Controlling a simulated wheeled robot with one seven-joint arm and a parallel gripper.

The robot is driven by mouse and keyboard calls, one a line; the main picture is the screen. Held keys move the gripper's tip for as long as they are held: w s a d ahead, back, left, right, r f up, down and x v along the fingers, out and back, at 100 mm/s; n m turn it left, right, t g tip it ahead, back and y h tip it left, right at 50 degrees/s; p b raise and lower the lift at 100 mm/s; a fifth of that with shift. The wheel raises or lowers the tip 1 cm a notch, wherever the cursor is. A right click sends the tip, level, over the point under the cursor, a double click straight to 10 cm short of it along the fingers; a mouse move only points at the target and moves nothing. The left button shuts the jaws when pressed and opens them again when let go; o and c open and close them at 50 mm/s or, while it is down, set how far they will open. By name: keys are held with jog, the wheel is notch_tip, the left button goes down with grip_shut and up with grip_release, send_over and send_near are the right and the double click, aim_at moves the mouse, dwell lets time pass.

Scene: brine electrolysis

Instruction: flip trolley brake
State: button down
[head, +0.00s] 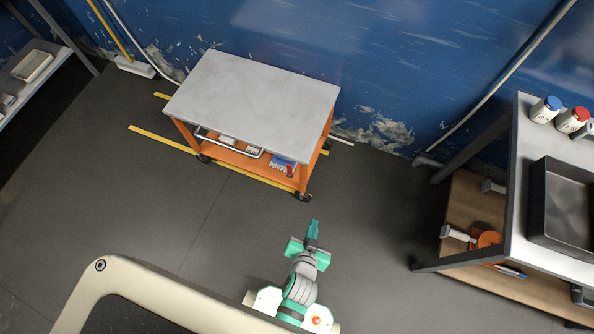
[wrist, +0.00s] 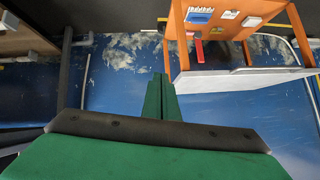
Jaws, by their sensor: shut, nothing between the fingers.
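The trolley (head: 262,90) has a grey top, an orange frame and black castors, and stands against the blue wall in the head view. One castor (head: 303,197) shows at its near right corner. A small red part (head: 290,170) shows at the right end of the lower shelf; I cannot tell whether it is the brake. In the wrist view the trolley (wrist: 240,80) appears upside down at upper right, with the red part (wrist: 199,50) beside its leg. My gripper (head: 314,226) is shut and empty, in front of the near right corner, apart from it. Its fingers also show in the wrist view (wrist: 161,82).
Yellow floor lines (head: 160,139) mark the trolley's bay. A workbench (head: 517,235) with a dark tray (head: 562,205) and capped jars (head: 545,109) stands at right. A shelf (head: 30,80) stands at far left. The dark floor (head: 150,215) in front of the trolley is clear.

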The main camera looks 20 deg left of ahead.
jog(key=w+a+f+n+g+y, duration=0.1)
jog(key=w+a+f+g+y, duration=0.1)
jog(key=w, duration=0.7)
jog(key=w+a+f+n+g+y, duration=0.1)
jog(key=w+a+f+g+y, duration=0.1)
jog(key=w, duration=0.7)
jog(key=shift+w+a+f+g, duration=0.25)
jog(key=shift+a+f+g, duration=0.35)
jog(key=shift+f+g, duration=0.25)
send_near(290, 171)
notch_tip(290, 171, down, 4)
jog(key=w, duration=0.3)
jog(key=shift+a, duration=0.4)
jog(key=shift+r, duration=0.1)
